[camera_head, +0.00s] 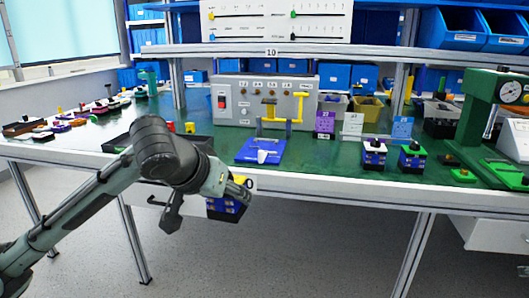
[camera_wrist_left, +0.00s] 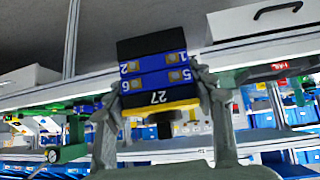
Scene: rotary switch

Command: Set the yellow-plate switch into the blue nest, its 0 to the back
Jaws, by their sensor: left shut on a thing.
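My left gripper (camera_head: 236,190) is shut on the yellow-plate switch (camera_head: 226,208), in front of the table's front edge. In the head view the switch's blue and black body hangs below the fingers, and a bit of yellow plate with a 0 shows at its right. In the left wrist view the switch (camera_wrist_left: 155,73) sits between both fingertips of the left gripper (camera_wrist_left: 158,100). My right gripper is out of view.
A grey control box (camera_head: 237,90) and a yellow bracket (camera_head: 299,108) stand behind the nest. Two other switches (camera_head: 374,154) (camera_head: 412,158) stand right of it. A dark tray (camera_head: 117,143) lies to its left. A green press (camera_head: 474,115) stands far right.

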